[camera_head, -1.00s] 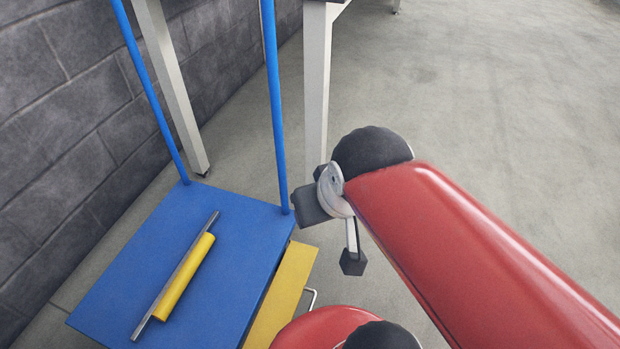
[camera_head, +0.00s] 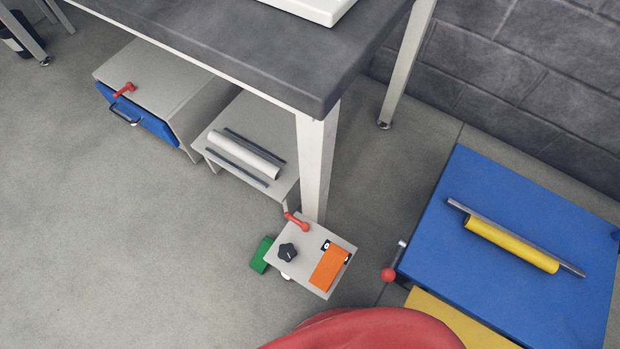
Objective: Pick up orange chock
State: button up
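The orange chock (camera_head: 329,268) is a small orange block. It lies on the right part of a small grey plate (camera_head: 313,284) beside the table leg, in the lower middle of the head view. A black-and-white marking shows at its upper edge. My gripper is not in this view, so its state is not visible. A red rounded part of my own body shows at the bottom edge and covers what lies below the plate.
A black knob (camera_head: 287,252), a red handle (camera_head: 297,222) and a green block (camera_head: 262,254) are close to the chock. The grey table leg (camera_head: 317,165) rises behind. A blue platform (camera_head: 500,285) with a yellow roller (camera_head: 512,245) stands right. Floor at left is clear.

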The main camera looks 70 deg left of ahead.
aim_at(331, 262)
jog(key=u, duration=2.65)
jog(key=k+j+z, duration=0.1)
jog(key=j, duration=0.25)
jog(key=k+j+z, duration=0.1)
jog(key=j, duration=0.2)
jog(key=k+j+z, duration=0.1)
jog(key=k+j, duration=0.15)
jog(key=j, duration=0.05)
